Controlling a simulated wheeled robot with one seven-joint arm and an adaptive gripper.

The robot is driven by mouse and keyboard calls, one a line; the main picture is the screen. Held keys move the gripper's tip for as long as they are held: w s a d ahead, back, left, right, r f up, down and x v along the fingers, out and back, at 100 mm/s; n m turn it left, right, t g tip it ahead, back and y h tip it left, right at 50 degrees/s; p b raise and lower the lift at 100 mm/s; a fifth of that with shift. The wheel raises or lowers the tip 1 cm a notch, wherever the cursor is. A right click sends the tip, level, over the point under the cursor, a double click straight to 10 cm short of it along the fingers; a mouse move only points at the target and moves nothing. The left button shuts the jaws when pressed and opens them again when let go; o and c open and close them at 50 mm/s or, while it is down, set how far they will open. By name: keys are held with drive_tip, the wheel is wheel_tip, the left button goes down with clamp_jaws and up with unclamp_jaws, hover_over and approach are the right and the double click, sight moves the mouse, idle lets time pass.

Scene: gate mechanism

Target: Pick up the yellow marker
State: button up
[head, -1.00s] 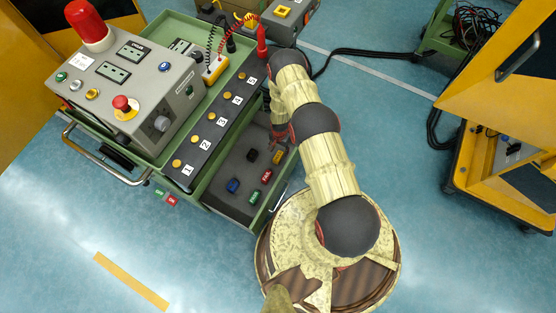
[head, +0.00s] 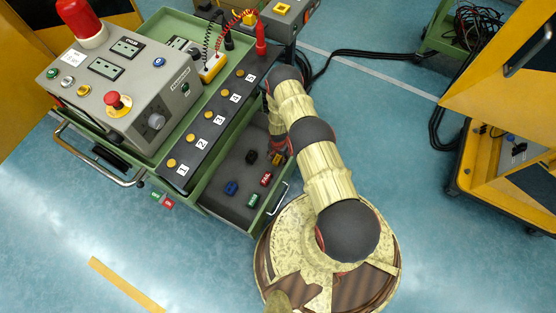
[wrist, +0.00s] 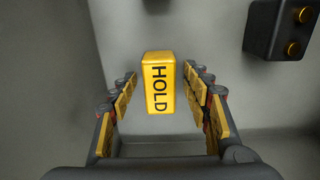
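The yellow marker (wrist: 158,82) is a small upright-looking block lettered HOLD. In the wrist view it lies between the two fingers of my gripper (wrist: 161,78), with a gap on each side. My gripper is open and empty, its jointed fingers spread. In the head view the marker (head: 278,158) sits in the open grey drawer of the green cart, at the drawer's far right. My arm comes down close to it there and hides most of the gripper.
A numbered button strip (head: 190,150) and a control box (head: 130,85) stand above the drawer.

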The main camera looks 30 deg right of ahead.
drive_tip(key=shift+c, duration=1.2)
drive_tip(key=c, duration=1)
drive_tip(key=shift+r, duration=0.15)
wheel_tip(320, 180, up, 30)
drive_tip(key=p, duration=1.5)
drive_tip(key=shift+p, duration=0.4)
